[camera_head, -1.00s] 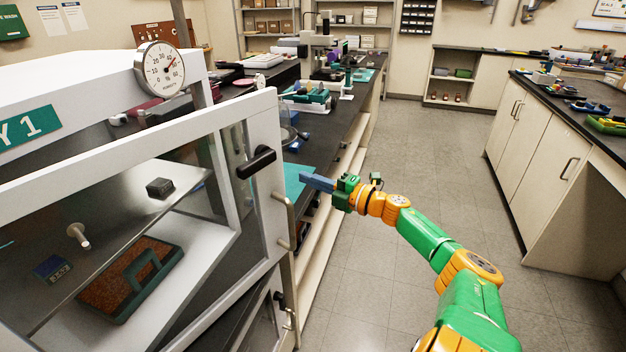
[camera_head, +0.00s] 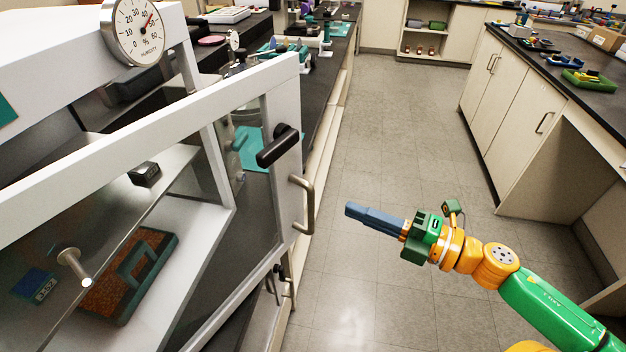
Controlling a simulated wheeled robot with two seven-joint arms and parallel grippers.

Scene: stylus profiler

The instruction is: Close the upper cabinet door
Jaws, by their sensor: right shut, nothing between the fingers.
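The upper cabinet door (camera_head: 283,90) is a white-framed glass door at the left, standing partly open. It has a black latch handle (camera_head: 278,145) and a metal pull handle (camera_head: 305,205) near its free edge. Through and behind the glass I see the cabinet's inside shelf (camera_head: 120,205). My right gripper (camera_head: 350,210) is shut and empty, in the air to the right of the pull handle and apart from it. Its bluish fingers point left toward the door. My left gripper is not in view.
A humidity dial (camera_head: 138,30) sits on the cabinet's top edge. A small dark block (camera_head: 144,174) and a green-handled brown tool (camera_head: 130,275) are inside. A long black bench (camera_head: 325,60) runs behind the door. Open floor (camera_head: 390,130) lies in the middle, with a counter (camera_head: 520,100) at the right.

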